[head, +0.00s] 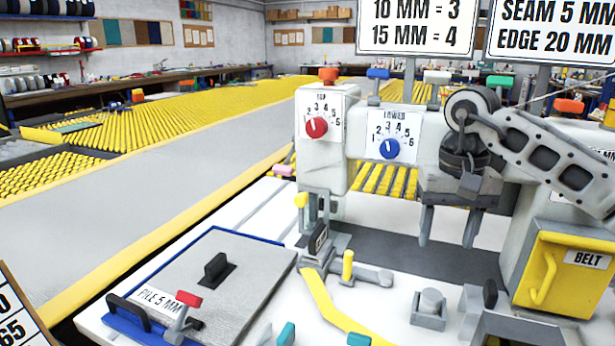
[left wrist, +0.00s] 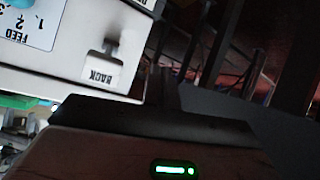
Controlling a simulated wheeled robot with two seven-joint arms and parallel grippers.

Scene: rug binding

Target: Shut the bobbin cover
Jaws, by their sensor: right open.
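No part is labelled as the bobbin cover. At the lower right of the head view, a grey part with a black knob (head: 490,293) stands beside a dark, frame-like recess (head: 528,328) cut by the bottom edge. I cannot tell whether this is the cover or how far it is shut. My right gripper (head: 449,236) hangs above the machine bed with its two fingers pointing down and apart, nothing between them. It is above and left of the knob. My left gripper shows only as a dark body (left wrist: 150,130) in the left wrist view; its fingers are unclear.
The PILE 5 MM plate (head: 215,285) lies at lower left. A BACK lever (left wrist: 103,65) shows in the left wrist view.

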